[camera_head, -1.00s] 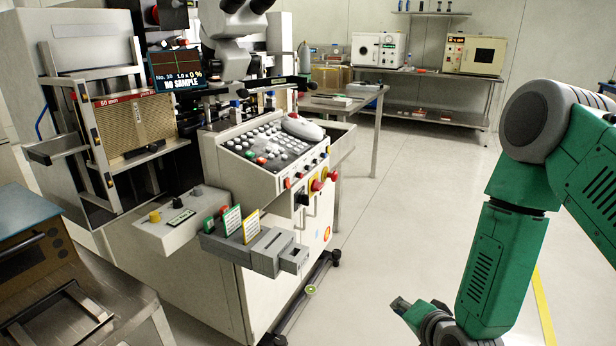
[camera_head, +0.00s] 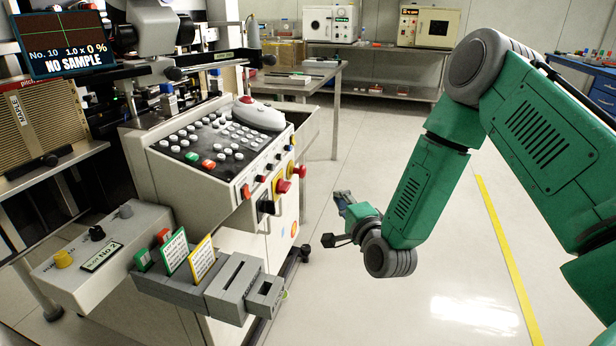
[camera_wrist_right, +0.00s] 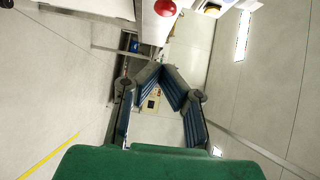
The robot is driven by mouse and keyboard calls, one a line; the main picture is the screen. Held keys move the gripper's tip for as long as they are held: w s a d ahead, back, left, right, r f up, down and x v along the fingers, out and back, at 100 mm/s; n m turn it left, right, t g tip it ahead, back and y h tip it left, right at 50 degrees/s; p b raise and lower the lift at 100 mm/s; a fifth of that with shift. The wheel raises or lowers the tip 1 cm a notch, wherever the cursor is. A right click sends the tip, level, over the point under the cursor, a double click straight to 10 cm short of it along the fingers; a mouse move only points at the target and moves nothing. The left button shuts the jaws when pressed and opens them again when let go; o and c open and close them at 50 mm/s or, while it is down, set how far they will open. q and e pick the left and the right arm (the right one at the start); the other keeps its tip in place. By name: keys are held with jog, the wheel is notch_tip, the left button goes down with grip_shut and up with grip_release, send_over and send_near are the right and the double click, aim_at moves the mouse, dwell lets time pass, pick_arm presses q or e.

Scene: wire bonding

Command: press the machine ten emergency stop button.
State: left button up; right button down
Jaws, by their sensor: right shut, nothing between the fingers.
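The machine (camera_head: 165,185), its screen (camera_head: 65,47) reading "No. 10", stands at the left in the head view. On the right side of its console are a red mushroom-shaped button (camera_head: 283,186) and another red knob (camera_head: 301,171), with a yellow round part (camera_head: 291,168) between them. I cannot tell which red head belongs to the yellow part. My right gripper (camera_head: 335,217) is to the right of these buttons and lower in the picture, apart from them. In the right wrist view its fingers (camera_wrist_right: 161,72) are shut and empty; a red knob (camera_wrist_right: 165,8) shows at the top edge.
A grey slotted block (camera_head: 235,285) and a control box (camera_head: 100,255) stick out at the machine's front. A side table (camera_head: 300,82) stands behind, with a bench (camera_head: 385,72) of ovens farther back. The floor (camera_head: 420,270) right of the machine is clear.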

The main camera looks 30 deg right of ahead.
jog(key=b, duration=0.3)
send_near(304, 175)
jog(key=w+d, duration=0.4)
jog(key=d, duration=0.1)
jog(key=w, duration=0.1)
jog(key=w+a, duration=0.1)
jog(key=w, duration=0.2)
jog(key=shift+a+f+b, duration=0.1)
jog(key=shift+a+b, duration=0.25)
jog(key=shift+w+a, duration=0.6)
jog(key=shift+w, duration=0.05)
